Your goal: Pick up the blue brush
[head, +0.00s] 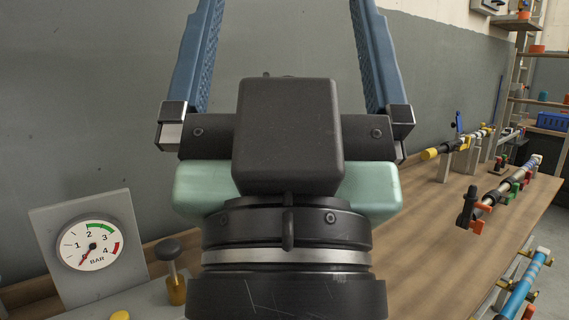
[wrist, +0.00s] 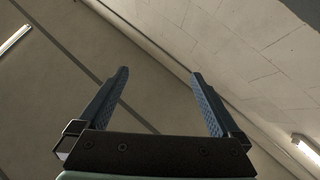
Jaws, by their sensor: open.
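I cannot make out a blue brush for certain in either view. A small upright blue item (head: 458,121) stands by the wall at the back of the bench, too small to identify. My gripper (wrist: 160,73) is open and empty, its two blue ridged fingers spread wide and pointing up. In the head view it fills the middle, and its fingertips run out of the top of the picture. It hides much of the bench behind it. The wrist view shows only ceiling and wall beyond the fingers.
A wooden bench (head: 420,245) runs along the grey wall. A pressure gauge (head: 90,246) is at the left. Racked nozzles or tubes (head: 498,192) and a blue striped cylinder (head: 525,285) are at the right. Shelves with a blue basket (head: 552,121) stand behind.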

